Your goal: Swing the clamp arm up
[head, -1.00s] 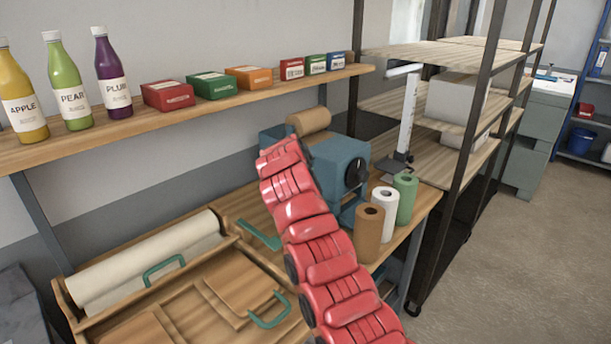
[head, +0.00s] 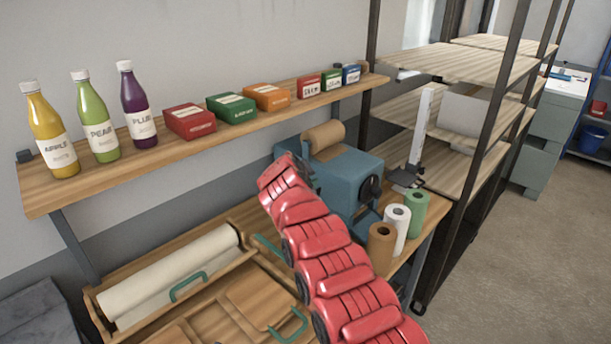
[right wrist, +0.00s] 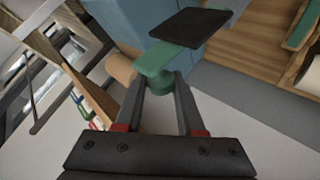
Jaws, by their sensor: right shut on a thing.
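The blue machine (head: 350,180) stands on the wooden bench with a brown paper roll (head: 323,138) at its top and a dark round knob on its side. In the right wrist view, a green arm (right wrist: 154,55), which looks like the clamp arm, sticks out beside the machine's blue side (right wrist: 140,18). A flat black plate (right wrist: 190,24) lies just beyond it. My right gripper (right wrist: 162,84) is shut on the green round end of this arm. In the head view my red right arm hides most of that spot. My left gripper is not in view.
Brown, white and green rolls (head: 398,228) stand right of the machine. A shelf (head: 100,188) with bottles and small boxes runs above. Wooden trays with green handles (head: 188,286) and a white roll lie at lower left. A black-framed rack (head: 446,215) stands right.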

